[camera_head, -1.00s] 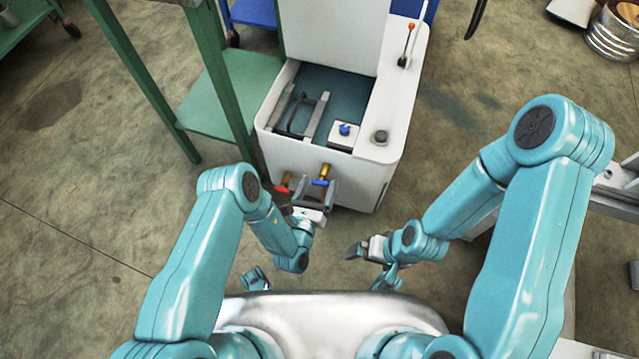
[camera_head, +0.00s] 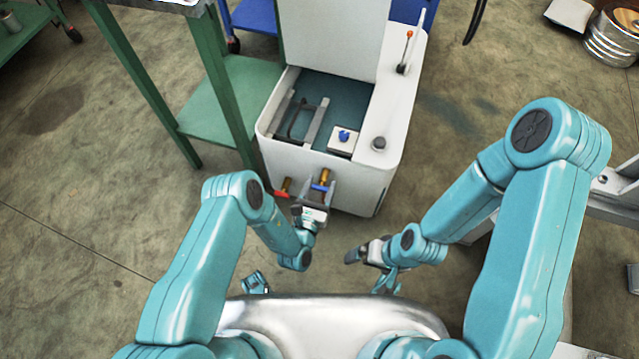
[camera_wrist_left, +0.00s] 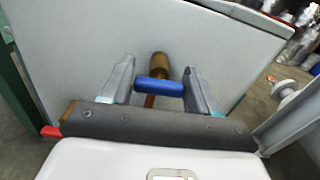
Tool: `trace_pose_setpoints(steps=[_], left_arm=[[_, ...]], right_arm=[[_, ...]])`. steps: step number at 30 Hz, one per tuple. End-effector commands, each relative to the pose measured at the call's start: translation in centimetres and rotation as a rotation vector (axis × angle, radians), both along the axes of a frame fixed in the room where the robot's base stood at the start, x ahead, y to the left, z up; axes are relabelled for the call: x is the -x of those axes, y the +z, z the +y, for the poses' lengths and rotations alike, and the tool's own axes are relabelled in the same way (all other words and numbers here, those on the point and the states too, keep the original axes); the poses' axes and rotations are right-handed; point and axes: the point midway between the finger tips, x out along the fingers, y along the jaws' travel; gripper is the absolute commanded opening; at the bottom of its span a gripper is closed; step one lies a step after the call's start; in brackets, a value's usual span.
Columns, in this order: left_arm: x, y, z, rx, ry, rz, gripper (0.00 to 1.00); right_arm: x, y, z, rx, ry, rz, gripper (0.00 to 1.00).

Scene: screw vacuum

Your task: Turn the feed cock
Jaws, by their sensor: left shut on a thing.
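Two brass cocks stick out low on the front of the white machine (camera_head: 380,180). One has a blue handle (camera_head: 320,187), the other, to its left, a red handle (camera_head: 281,194). My left gripper (camera_head: 319,190) is at the blue-handled cock, its jaws shut on the blue handle. In the left wrist view the blue handle (camera_wrist_left: 160,88) lies crosswise between the two grey fingers, with the brass body (camera_wrist_left: 161,65) behind it. The red handle's tip (camera_wrist_left: 50,131) shows at the lower left there. My right gripper (camera_head: 356,254) is away from the machine, over the floor; its jaw opening is unclear.
A green-framed table (camera_head: 215,100) stands close to the machine's left side. The machine's open top holds a grey bracket and a small box with a blue knob (camera_head: 344,136). A red-tipped lever (camera_head: 405,52) stands at its back right. The floor between is clear.

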Motion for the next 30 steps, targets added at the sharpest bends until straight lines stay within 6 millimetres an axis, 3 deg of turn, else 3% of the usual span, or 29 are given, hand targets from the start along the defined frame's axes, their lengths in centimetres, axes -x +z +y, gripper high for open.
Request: trace_pose_setpoints(steps=[12,13,14,24,30], left_arm=[[0.1,-0.1,0.0,-0.083,0.001,-0.024,0.3],[0.1,-0.1,0.0,-0.083,0.001,-0.024,0.7],[0.1,-0.1,0.0,-0.083,0.001,-0.024,0.8],[0.3,0.0,0.1,-0.081,0.0,-0.023,0.81],[3.4,0.1,1.1,-0.081,0.003,-0.018,0.81]], right_arm=[[0.2,0.5,0.1,-0.002,0.005,0.003,1.0],[0.2,0.5,0.1,-0.002,0.005,0.003,1.0],[0.2,0.5,0.1,-0.001,0.005,0.003,1.0],[0.2,0.7,0.1,-0.001,0.005,0.003,1.0],[0.3,1.9,0.2,-0.002,0.009,0.005,1.0]])
